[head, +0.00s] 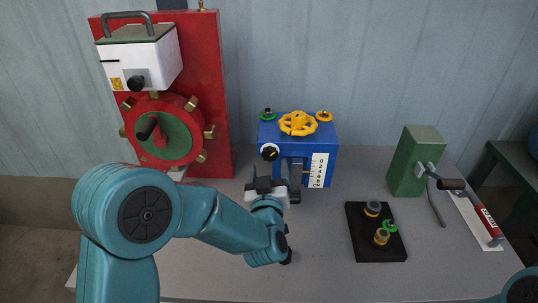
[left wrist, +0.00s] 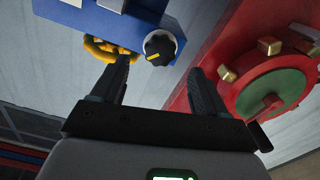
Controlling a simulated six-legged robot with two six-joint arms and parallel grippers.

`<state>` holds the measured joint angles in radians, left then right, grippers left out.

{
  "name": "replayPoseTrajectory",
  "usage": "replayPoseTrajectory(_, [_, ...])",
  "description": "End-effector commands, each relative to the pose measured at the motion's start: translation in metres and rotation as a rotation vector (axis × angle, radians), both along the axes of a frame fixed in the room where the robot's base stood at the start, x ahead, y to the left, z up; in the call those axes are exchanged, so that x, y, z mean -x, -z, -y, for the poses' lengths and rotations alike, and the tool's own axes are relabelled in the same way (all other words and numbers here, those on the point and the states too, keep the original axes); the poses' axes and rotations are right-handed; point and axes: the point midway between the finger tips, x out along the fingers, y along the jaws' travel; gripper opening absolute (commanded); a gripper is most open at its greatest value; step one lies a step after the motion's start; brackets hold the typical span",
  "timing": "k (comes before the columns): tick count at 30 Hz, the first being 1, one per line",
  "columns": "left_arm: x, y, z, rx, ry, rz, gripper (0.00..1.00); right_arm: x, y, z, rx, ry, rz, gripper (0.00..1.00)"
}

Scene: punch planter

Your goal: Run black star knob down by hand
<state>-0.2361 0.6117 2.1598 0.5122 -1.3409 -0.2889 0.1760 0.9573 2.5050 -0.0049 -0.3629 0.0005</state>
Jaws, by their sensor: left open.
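The black star knob (head: 269,152) with a yellow mark sits on the left front of the blue box (head: 318,139). In the left wrist view the knob (left wrist: 160,47) shows just beyond and between the two fingertips. My left gripper (head: 268,172) is open, in front of and just below the knob in the head view. In the left wrist view its jaws (left wrist: 160,68) are apart with nothing between them. I cannot tell the exact gap to the knob. My right gripper is out of view.
A yellow handwheel (head: 297,123) tops the blue box, and a scale plate (head: 318,170) is on its front. The red panel with its wheel (head: 165,132) stands left. A black tray (head: 361,243) and green block (head: 414,163) are right. The front table is clear.

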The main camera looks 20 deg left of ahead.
Motion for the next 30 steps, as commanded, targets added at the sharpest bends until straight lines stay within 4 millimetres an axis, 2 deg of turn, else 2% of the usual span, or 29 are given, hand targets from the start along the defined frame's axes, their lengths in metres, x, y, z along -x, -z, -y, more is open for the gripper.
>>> replayPoseTrajectory(3, [-0.022,-0.001,-0.008,0.000,-0.003,-0.001,0.74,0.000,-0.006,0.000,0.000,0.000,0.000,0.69])
replayPoseTrajectory(7, [-0.037,-0.001,-0.011,0.001,-0.002,0.000,0.74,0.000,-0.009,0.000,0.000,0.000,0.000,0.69])
replayPoseTrajectory(18, [-0.045,0.000,-0.013,0.000,0.000,0.000,0.74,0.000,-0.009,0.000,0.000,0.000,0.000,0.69])
replayPoseTrajectory(19, [-0.045,0.000,-0.013,0.000,0.000,0.000,0.70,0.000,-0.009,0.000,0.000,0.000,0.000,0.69])
replayPoseTrajectory(24, [-0.045,0.000,-0.013,0.000,0.000,0.000,0.17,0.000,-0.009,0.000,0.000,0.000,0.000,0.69])
replayPoseTrajectory(30, [-0.045,0.000,-0.013,-0.008,0.000,-0.002,0.17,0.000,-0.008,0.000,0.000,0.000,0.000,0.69])
